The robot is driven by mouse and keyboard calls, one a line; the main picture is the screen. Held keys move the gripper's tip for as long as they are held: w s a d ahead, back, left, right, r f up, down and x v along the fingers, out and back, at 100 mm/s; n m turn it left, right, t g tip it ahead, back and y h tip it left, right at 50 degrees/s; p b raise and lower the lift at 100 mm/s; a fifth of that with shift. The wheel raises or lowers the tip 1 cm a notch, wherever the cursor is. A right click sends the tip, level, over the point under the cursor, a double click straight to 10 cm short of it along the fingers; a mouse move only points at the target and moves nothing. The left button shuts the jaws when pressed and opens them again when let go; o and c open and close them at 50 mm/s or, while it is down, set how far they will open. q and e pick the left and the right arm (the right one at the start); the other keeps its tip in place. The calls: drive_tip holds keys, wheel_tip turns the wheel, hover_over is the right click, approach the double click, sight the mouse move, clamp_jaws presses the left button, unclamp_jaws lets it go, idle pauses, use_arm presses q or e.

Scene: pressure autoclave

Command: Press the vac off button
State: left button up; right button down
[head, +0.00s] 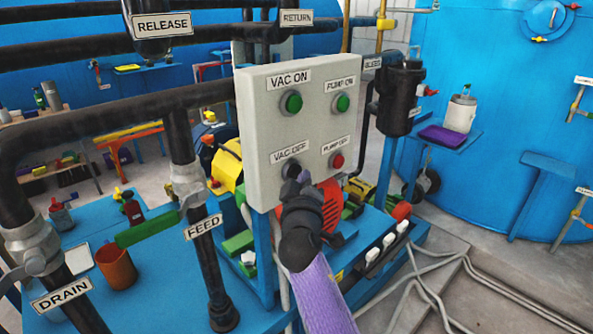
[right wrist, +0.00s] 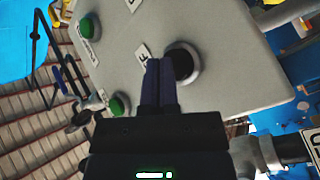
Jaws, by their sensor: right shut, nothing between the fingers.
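The vac off button (head: 292,165) is dark in a grey ring, low on the left of the grey control panel (head: 318,118), under the label VAC OFF. My right gripper (head: 297,182) is shut and empty, its fingertips in front of the button and hiding part of it. In the right wrist view the dark button (right wrist: 180,65) shows just right of my shut fingertips (right wrist: 158,66), which overlap its left edge. I cannot tell whether they touch it. My left gripper is not in view.
The green vac on button (head: 291,102) is above, the green pump on button (head: 342,102) upper right, and the red pump off button (head: 337,160) to the right. A black feed pipe (head: 180,135) stands left of the panel. A black bleed cylinder (head: 398,95) is to its right.

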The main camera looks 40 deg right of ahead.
drive_tip(key=shift+s, duration=0.3)
drive_tip(key=s+p, duration=0.2)
drive_tip(key=s, duration=0.3)
drive_tip(key=shift+d, duration=0.2)
idle(0.5)
